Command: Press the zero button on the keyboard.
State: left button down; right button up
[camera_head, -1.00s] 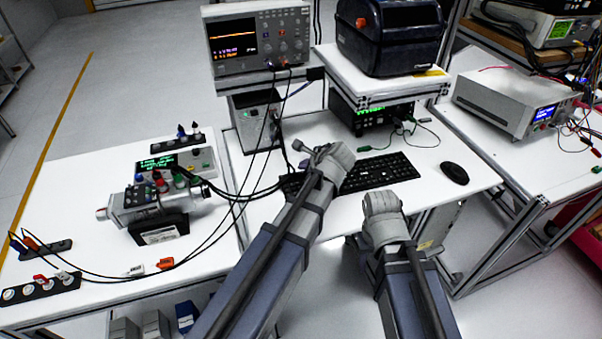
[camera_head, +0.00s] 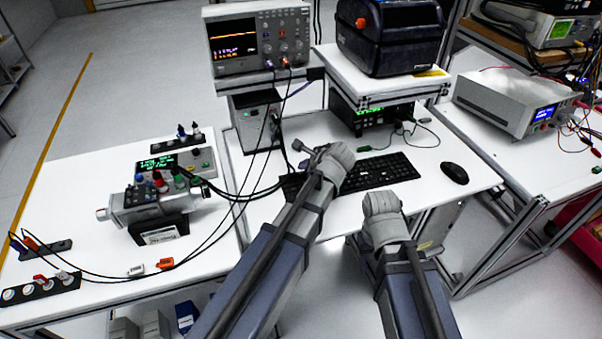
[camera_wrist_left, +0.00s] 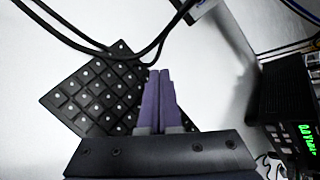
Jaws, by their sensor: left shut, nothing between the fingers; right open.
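The black keyboard (camera_head: 385,171) lies on the white table, its left part crossed by my left arm in the head view. In the left wrist view, a block of its black keys (camera_wrist_left: 100,88) with pale marks shows at the left; I cannot read which key is zero. My left gripper's purple fingers (camera_wrist_left: 160,82) are shut and empty. They cover part of the block's right side; I cannot tell whether they touch a key. In the head view, my right arm ends in a grey joint in front of the table; its fingers are hidden.
Black cables (camera_wrist_left: 105,45) hang across the view above the keys. A mouse (camera_head: 454,173) lies right of the keyboard. An oscilloscope (camera_head: 258,38) and a dark printer-like machine (camera_head: 390,38) stand behind. A motor-like device (camera_head: 140,202) sits on the left table.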

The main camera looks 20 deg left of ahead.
pick_arm(q)
jog(key=shift+f, duration=0.15)
jog(key=shift+f+b, duration=0.3)
jog(key=shift+b, duration=0.1)
jog(key=shift+f+b, duration=0.4)
dwell(0.7)
jog(key=shift+r, duration=0.15)
jog(key=shift+r+p, duration=0.7)
jog(key=shift+p, duration=0.1)
notch_tip(320, 180, up, 5)
jog(key=p, duration=0.5)
dwell(0.3)
